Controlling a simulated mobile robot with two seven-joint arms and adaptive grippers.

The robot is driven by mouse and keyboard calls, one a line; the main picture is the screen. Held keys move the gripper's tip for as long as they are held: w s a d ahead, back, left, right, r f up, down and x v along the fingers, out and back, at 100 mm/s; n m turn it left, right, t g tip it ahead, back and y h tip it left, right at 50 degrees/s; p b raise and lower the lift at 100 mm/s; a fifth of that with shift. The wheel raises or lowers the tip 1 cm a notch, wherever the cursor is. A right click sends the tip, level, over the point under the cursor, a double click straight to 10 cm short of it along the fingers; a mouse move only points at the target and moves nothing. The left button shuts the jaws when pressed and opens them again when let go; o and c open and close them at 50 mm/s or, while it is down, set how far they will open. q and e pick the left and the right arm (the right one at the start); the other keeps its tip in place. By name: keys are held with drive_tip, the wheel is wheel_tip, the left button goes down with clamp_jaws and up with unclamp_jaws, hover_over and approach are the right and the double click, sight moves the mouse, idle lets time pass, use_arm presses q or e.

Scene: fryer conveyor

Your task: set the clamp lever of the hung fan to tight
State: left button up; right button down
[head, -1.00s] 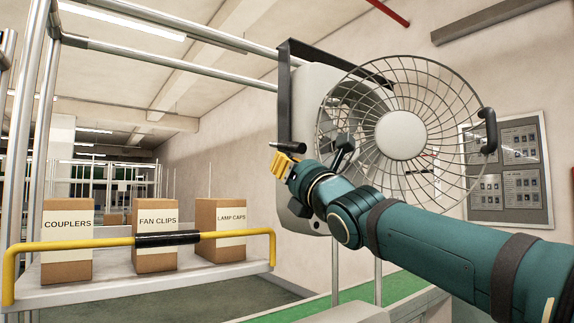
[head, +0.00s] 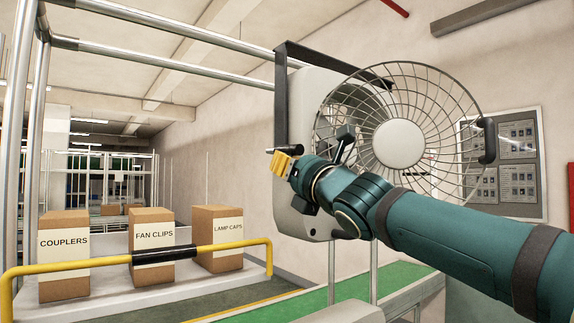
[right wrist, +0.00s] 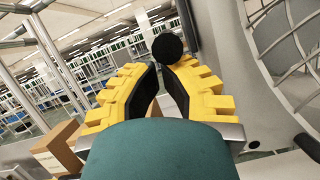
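The hung fan (head: 399,142) has a round wire cage and a pale grey body (head: 300,222), and hangs from a dark bracket (head: 282,100). A short dark bar, seemingly the clamp lever (head: 287,150), lies about level at the left side of the fan body. My right gripper (head: 281,163), with yellow fingers, is just below the bar. In the right wrist view a round black knob (right wrist: 167,46) shows at the fingertips (right wrist: 159,68). The tips are nearly together; I cannot tell whether they touch the bar. My left gripper is out of view.
Metal rails (head: 170,62) run overhead. Cartons marked couplers (head: 64,276), fan clips (head: 153,263) and lamp caps (head: 217,253) stand on a shelf behind a yellow guard bar (head: 95,262). A green conveyor (head: 345,291) lies below the fan. A notice board (head: 522,172) hangs behind.

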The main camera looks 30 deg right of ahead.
use_arm(q)
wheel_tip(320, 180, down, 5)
drive_tip(key=b, duration=0.4)
use_arm(e)
drive_tip(key=s+a+f+m+h+p, duration=0.1)
drive_tip(key=s+a+f+m, duration=0.15)
drive_tip(key=s, duration=0.25)
drive_tip(key=s+a+f+m+h, duration=0.1)
drive_tip(key=s+f+m, duration=0.2)
drive_tip(key=s, duration=0.1)
use_arm(q)
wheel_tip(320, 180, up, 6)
drive_tip(key=p, duration=0.4)
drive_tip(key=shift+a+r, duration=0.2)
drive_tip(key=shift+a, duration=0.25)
use_arm(e)
drive_tip(key=w+d+r, duration=0.2)
drive_tip(key=w+r, duration=0.3)
drive_tip(key=w, duration=0.4)
drive_tip(key=shift+w+d+r+g, duration=0.15)
drive_tip(key=shift+d+r+g, duration=0.05)
drive_tip(key=shift+r+g, duration=0.2)
drive_tip(key=shift+f, duration=0.1)
